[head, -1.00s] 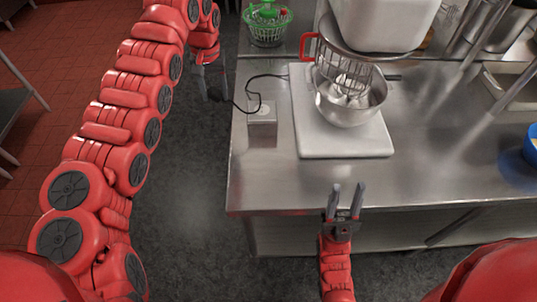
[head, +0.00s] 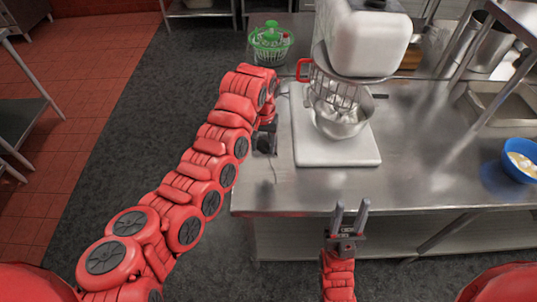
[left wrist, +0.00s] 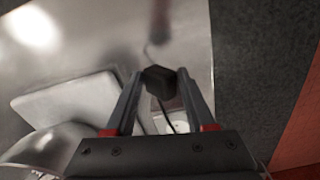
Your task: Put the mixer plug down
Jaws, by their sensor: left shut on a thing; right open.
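The mixer (head: 365,40) stands on its white base (head: 345,150) on the steel table, with a steel bowl (head: 340,125) under its wire guard. My left gripper (head: 266,142) is over the table's left part, left of the mixer base. In the left wrist view, it (left wrist: 160,85) is shut on the black mixer plug (left wrist: 160,79), which sits between the fingertips. A thin dark cord (left wrist: 165,115) shows below the plug, over a pale box (left wrist: 174,122). In the head view my arm hides this box. My right gripper (head: 350,208) is open and empty at the table's front edge.
A blue bowl (head: 520,170) with pale contents is at the right. Table is clear between mixer and blue bowl. Metal posts rise at the right.

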